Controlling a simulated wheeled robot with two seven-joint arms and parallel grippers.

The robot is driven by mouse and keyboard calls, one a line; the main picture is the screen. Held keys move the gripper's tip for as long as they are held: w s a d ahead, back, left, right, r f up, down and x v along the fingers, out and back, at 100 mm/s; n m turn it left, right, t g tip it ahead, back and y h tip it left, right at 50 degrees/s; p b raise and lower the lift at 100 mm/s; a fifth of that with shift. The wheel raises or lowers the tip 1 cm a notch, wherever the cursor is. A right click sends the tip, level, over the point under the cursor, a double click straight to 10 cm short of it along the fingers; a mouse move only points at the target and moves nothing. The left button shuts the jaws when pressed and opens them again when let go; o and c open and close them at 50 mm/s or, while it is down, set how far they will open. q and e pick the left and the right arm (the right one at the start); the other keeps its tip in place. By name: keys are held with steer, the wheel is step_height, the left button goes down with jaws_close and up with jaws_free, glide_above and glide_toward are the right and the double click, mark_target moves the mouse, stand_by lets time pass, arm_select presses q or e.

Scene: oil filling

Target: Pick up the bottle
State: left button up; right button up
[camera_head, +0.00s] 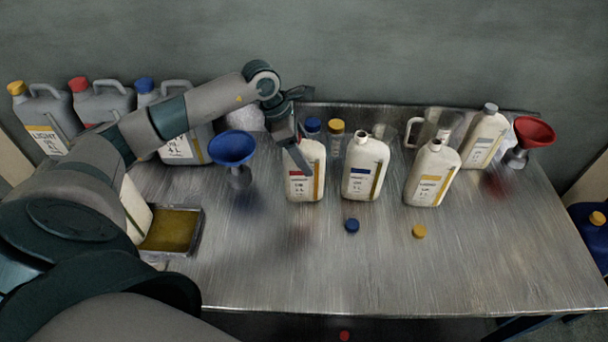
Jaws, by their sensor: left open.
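A white bottle with a red-banded label (305,185) stands upright on the metal table. My left gripper (299,154) is open at the top of this bottle, partly hiding its neck; I cannot tell whether it touches. A white bottle with a blue-banded label (365,172) and one with a yellow label (431,178) stand uncapped to its right. A grey-capped white bottle (483,140) stands farther right. My right gripper is not in view.
A blue funnel (233,148) stands left of the bottles, a red funnel (533,133) at the far right. A blue cap (351,225) and yellow cap (418,231) lie in front. A tray (198,232) is at left. The table's front middle is clear.

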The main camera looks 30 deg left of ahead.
arm_select(q)
jaws_close()
steer(key=shift+w+r, duration=0.1)
steer(key=shift+r, duration=0.1)
